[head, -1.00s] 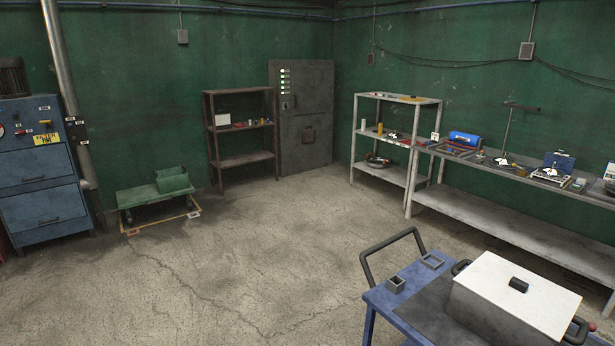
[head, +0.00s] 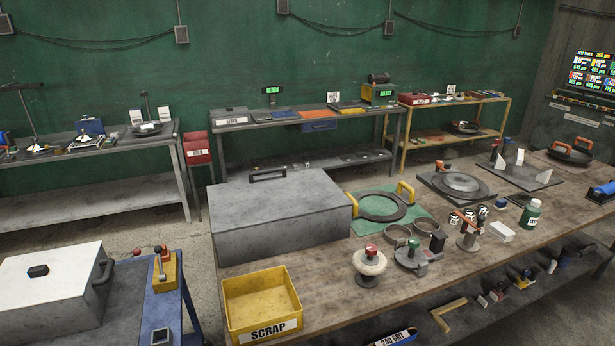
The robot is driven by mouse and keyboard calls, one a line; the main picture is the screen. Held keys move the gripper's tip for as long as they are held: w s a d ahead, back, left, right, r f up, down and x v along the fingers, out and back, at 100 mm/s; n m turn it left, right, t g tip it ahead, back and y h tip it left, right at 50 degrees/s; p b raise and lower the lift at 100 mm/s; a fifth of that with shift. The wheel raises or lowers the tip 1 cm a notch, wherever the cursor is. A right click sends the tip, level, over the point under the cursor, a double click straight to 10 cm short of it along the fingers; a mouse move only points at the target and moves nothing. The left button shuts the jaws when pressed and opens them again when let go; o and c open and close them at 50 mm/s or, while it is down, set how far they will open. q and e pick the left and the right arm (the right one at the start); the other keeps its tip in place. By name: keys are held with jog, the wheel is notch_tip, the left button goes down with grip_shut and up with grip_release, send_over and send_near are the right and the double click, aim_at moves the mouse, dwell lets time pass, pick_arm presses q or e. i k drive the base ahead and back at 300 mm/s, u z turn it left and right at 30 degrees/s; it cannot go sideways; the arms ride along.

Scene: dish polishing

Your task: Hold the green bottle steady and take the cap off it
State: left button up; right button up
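The green bottle (head: 530,216) stands upright on the wooden workbench (head: 330,291), towards its right side in the head view. It has a pale cap (head: 536,203) on top and a white label on its front. Neither of my grippers shows in the head view, so I cannot see whether they are open or shut.
Close left of the bottle are a white block (head: 501,232) and a small clamp stand (head: 467,234). A round plate fixture (head: 459,185) and a finned plate (head: 518,171) lie behind. A yellow scrap bin (head: 262,304) and a grey box (head: 280,216) fill the bench's left.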

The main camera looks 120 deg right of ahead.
aim_at(530, 215)
jog(key=z, duration=0.2)
jog(key=k, duration=1.45)
jog(key=z, duration=4.95)
